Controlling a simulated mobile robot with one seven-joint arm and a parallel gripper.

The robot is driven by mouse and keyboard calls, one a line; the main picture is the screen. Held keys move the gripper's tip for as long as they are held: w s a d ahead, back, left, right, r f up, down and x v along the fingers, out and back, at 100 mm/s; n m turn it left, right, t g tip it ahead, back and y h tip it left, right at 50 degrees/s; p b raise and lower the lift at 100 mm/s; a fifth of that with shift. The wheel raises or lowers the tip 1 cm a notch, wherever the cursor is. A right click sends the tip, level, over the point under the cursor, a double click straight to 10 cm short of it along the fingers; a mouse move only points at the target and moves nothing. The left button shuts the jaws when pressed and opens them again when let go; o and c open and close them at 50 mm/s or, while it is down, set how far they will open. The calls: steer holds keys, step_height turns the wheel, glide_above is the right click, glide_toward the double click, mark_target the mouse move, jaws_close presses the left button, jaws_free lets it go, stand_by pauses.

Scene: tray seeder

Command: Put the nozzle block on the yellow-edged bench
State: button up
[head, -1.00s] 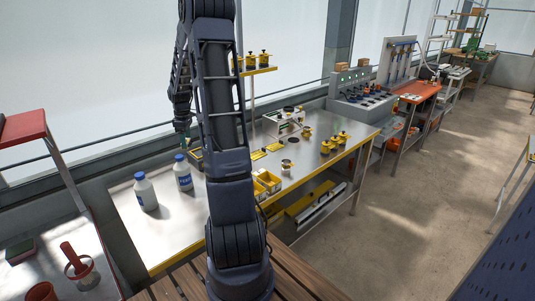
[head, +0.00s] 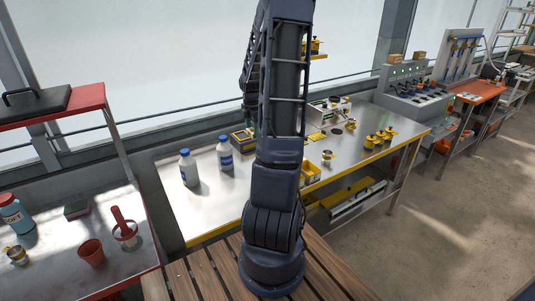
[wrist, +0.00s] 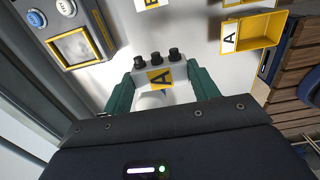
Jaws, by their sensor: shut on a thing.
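The nozzle block (wrist: 160,78), white with three black nozzles and a yellow label marked A, sits between the green fingers of my gripper (wrist: 163,88) in the wrist view. My gripper is shut on it. The yellow-edged bench (head: 208,212) has a shiny metal top and stands behind my arm in the head view; its top also shows beneath the block in the wrist view (wrist: 190,30). I cannot tell whether the block touches the bench. In the head view my arm hides the block and most of the gripper.
A yellow bin marked A (wrist: 258,30) and a device with a screen (wrist: 75,47) are near the gripper. Yellow-black pieces (head: 378,138) stand at the right. A red-edged table (head: 75,235) is at the left.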

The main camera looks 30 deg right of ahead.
step_height(320, 180, down, 16)
steer(key=shift+r, duration=0.1)
stand_by(0.5)
steer(key=o, duration=1)
steer(key=shift+o, duration=0.2)
